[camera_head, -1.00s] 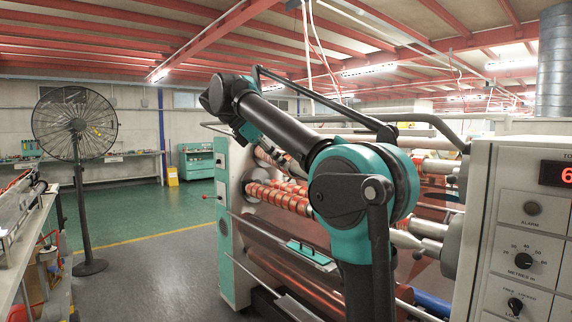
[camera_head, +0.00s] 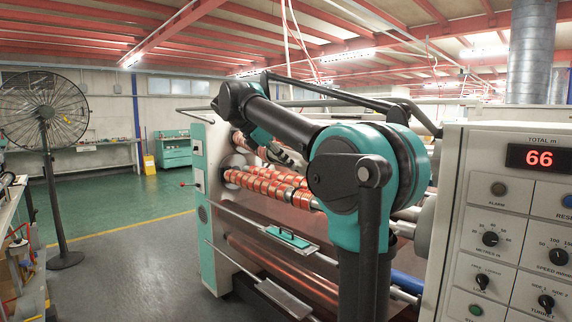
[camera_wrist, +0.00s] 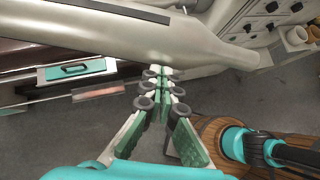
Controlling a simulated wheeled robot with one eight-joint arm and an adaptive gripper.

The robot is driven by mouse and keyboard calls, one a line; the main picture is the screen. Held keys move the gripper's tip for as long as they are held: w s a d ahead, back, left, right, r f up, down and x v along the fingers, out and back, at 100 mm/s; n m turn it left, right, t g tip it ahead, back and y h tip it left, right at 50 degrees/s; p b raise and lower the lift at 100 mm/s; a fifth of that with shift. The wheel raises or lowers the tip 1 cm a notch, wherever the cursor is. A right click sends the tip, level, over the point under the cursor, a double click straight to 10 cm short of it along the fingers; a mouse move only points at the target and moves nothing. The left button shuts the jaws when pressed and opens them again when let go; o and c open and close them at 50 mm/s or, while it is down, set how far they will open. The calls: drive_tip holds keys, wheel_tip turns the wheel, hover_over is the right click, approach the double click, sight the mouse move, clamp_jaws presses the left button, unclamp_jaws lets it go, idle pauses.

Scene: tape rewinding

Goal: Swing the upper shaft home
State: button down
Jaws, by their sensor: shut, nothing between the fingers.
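In the head view the upper shaft (camera_head: 243,144) carries orange-copper rolls at the winder's far end. Its near part is hidden behind my arm. My gripper (camera_head: 291,157) is partly hidden behind my forearm, close to the upper shaft. In the wrist view my gripper (camera_wrist: 160,73) is shut and empty, its green-padded fingers meeting at the tips. The tips lie at the lower edge of a thick pale bar (camera_wrist: 150,42); I cannot tell whether they touch it or whether it is the upper shaft.
The control panel (camera_head: 509,210) shows 66 and stands close on the right. A tray with a teal handle (camera_head: 288,240) sits on the winder's front. A fan (camera_head: 46,125) stands at left. The floor (camera_head: 120,258) between the fan and winder is clear.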

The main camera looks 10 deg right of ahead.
drive_tip(key=w+d+n+t, duration=0.1)
drive_tip(key=w+d, duration=0.1)
drive_tip(key=d, duration=1.3)
drive_tip(key=shift+n, duration=0.3)
drive_tip(key=shift+w, duration=0.1)
